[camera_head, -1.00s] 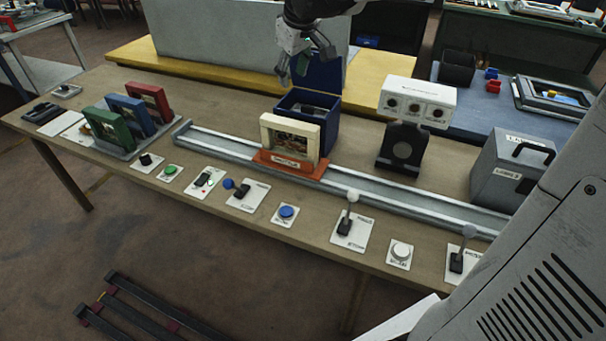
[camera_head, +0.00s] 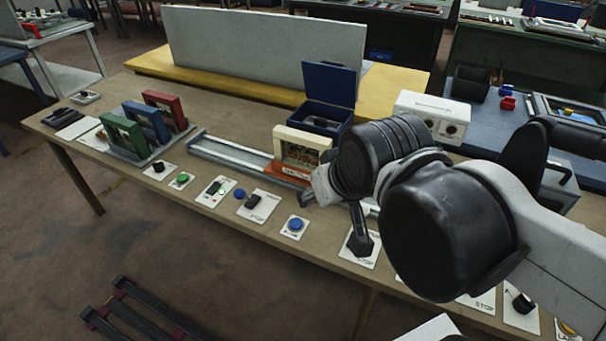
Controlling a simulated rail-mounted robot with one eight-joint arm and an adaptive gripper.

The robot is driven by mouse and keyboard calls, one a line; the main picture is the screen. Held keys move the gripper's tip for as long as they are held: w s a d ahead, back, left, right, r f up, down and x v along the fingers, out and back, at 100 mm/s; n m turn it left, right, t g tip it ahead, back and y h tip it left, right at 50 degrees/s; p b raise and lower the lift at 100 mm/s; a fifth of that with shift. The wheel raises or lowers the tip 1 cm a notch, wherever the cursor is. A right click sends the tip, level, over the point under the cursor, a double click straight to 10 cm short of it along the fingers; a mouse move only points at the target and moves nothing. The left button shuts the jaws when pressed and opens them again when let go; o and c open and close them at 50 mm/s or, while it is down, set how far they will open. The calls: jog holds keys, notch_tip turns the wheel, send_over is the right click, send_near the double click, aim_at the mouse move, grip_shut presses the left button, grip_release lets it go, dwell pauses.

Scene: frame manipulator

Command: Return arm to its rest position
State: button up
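My arm reaches in from the right, its large black and white links filling the right-centre of the head view. My gripper (camera_head: 335,222) hangs over the front of the table, its body partly hidden behind my wrist. Two fingertips show well apart, one dark finger pointing down near a control plate and one beside the orange carriage. No held object shows between them. A cream picture frame (camera_head: 298,146) stands upright on the orange carriage (camera_head: 288,172), just behind and left of my gripper. I cannot tell whether the gripper touches anything.
The carriage sits on a metal rail (camera_head: 232,153). An open blue box (camera_head: 330,83), a white box (camera_head: 432,105) and a rack with green (camera_head: 122,133), blue (camera_head: 150,121) and red (camera_head: 167,108) frames stand on the table. Buttons line the front edge. My arm hides the rail's right part.

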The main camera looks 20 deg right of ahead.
jog(key=shift+s+f, duration=0.15)
jog(key=shift+f, duration=0.05)
jog(key=shift+f, duration=0.1)
notch_tip(320, 180, down, 4)
jog(key=b, duration=0.4)
